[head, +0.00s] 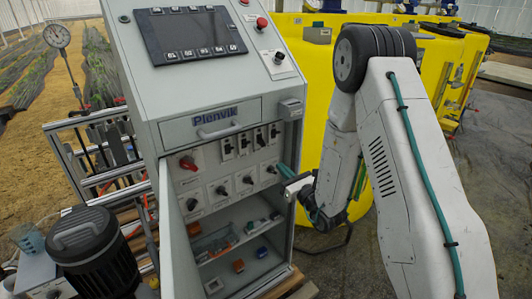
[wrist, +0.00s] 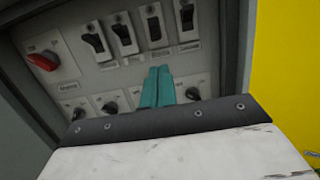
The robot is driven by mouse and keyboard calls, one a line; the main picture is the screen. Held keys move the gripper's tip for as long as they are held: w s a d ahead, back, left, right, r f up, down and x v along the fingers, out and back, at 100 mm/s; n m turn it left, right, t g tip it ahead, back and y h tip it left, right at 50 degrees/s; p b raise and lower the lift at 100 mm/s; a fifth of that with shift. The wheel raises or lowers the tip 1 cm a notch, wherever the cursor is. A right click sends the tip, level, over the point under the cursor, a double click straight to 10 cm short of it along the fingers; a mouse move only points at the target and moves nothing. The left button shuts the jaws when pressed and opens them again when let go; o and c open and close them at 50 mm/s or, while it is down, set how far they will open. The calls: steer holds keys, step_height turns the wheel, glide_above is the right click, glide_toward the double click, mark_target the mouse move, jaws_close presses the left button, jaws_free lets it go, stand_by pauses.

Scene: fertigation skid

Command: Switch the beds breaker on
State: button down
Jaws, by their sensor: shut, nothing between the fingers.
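A row of several black-lever breakers on white plates sits in the cabinet's upper bay; the labels below them are too blurred to read, so I cannot tell which is the beds breaker. In the wrist view they are the leftmost breaker (wrist: 94,42), the second (wrist: 123,34), the third (wrist: 153,24) and the rightmost (wrist: 187,17). The row also shows in the head view (head: 244,141). Lever positions are unclear. In the head view my gripper (head: 284,170) is at the cabinet's right side.
A red rotary switch (wrist: 42,61) is left of the breakers, and a row of black knobs (wrist: 110,107) lies below. The cabinet's right side wall (wrist: 235,50) stands close to the fingers. A drawer with a handle (head: 220,131) is above; an open shelf (head: 240,240) is below.

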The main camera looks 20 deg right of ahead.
mark_target(259, 138)
steer(key=x, duration=1)
